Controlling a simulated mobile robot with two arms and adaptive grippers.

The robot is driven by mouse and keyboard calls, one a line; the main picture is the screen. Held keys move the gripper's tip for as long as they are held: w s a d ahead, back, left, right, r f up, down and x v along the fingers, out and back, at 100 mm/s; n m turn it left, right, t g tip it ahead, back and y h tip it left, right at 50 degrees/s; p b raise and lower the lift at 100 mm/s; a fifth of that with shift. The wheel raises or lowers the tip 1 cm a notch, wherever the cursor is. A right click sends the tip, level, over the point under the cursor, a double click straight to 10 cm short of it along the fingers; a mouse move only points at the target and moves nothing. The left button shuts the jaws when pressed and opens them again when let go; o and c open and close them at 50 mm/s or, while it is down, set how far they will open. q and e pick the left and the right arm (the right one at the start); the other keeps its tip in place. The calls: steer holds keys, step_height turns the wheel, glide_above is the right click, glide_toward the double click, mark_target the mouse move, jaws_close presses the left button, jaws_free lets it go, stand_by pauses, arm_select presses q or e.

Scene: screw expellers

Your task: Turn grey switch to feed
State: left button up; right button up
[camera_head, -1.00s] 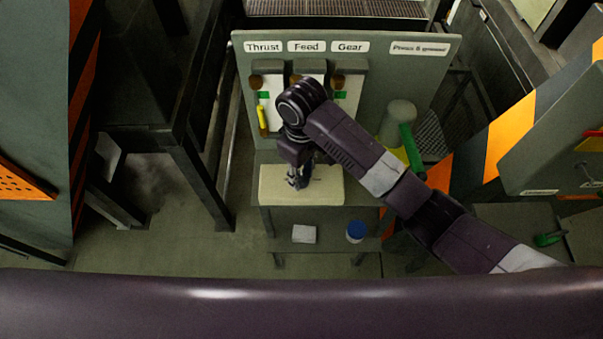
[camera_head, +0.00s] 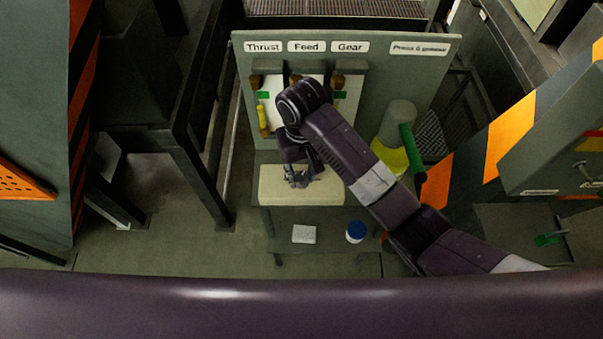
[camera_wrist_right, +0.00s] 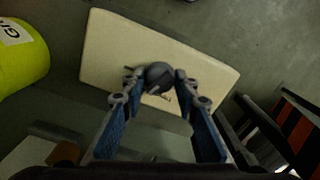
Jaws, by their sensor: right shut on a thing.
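The grey switch (camera_wrist_right: 159,74) is a dark rounded knob on a cream box top. In the right wrist view it sits between my right gripper's fingertips (camera_wrist_right: 158,92), which are shut on it. The cream box (camera_head: 325,190) stands below the panel in the head view, and it also shows in the right wrist view (camera_wrist_right: 105,50). My right gripper (camera_head: 299,181) reaches down to the box top in the head view, and there it hides the switch. Which setting the switch points to cannot be told. My left gripper is not in view.
A panel labelled Thrust, Feed and Gear (camera_head: 307,47) stands behind the box, with levers partly hidden by my arm. A yellow-green cylinder (camera_head: 393,155) stands to the right. A blue-lidded jar (camera_head: 356,231) and a white block (camera_head: 304,234) sit on the lower shelf.

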mark_target(302, 175)
steer(key=shift+w+r, duration=0.1)
steer(key=o, duration=1.1)
steer(key=shift+o, duration=0.2)
step_height(302, 175, up, 6)
steer(key=shift+r, duration=2.95)
